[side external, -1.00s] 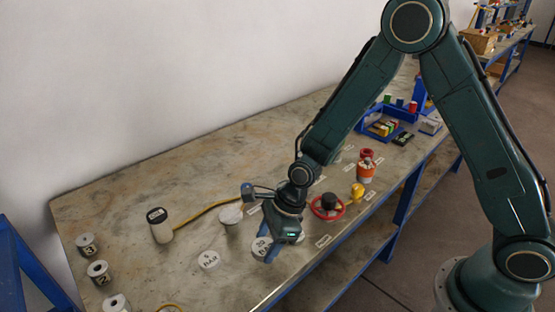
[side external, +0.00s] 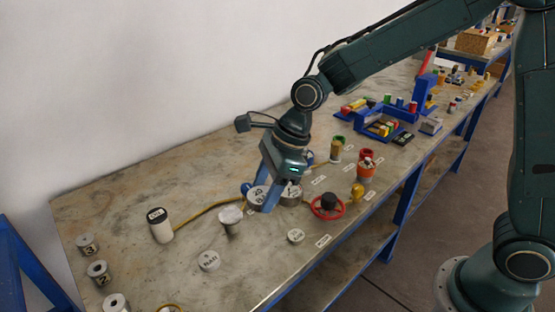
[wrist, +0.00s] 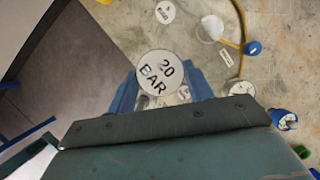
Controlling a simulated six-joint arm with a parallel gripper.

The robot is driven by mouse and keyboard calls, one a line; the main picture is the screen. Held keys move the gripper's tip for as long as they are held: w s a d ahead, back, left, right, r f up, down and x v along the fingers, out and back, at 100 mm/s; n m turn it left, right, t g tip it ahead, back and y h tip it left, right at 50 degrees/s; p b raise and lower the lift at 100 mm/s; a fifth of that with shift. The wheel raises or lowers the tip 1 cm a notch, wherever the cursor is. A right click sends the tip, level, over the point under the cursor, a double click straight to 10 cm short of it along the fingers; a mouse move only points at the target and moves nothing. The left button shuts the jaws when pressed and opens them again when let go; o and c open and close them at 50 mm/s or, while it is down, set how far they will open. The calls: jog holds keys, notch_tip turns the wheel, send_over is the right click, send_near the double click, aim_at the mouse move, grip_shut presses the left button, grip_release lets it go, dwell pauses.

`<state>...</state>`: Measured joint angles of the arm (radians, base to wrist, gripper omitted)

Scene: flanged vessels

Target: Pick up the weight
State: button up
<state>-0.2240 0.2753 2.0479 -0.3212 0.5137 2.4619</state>
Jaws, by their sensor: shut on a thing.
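The weight, a round grey disc with a white top marked "20 BAR" (wrist: 160,72), sits between the blue fingers of my gripper (side external: 262,196) in the wrist view.
A white-topped vessel (side external: 231,220) stands left of my gripper. A red handwheel (side external: 327,207) is to the right. The table's left part (side external: 110,210) has bare room.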

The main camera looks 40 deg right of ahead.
jog(key=shift+r, duration=0.3)
jog(key=shift+w, duration=0.2)
dwell(0.3)
jog(key=w+r, duration=0.2)
jog(key=w, duration=0.4)
jog(key=w+r, duration=0.3)
jog(key=w, duration=0.4)
jog(key=shift+d+r, duration=0.25)
jog(key=shift+r, duration=0.1)
jog(key=shift+w, duration=0.1)
send_over(228, 215)
jog(key=d, duration=0.1)
jog(key=f, duration=1.5)
jog(key=shift+s+f, duration=0.35)
jog(key=shift+s, duration=0.05)
jog(key=shift+f, duration=0.1)
jog(key=shift+f, duration=2.05)
jog(key=shift+f, duration=0.15)
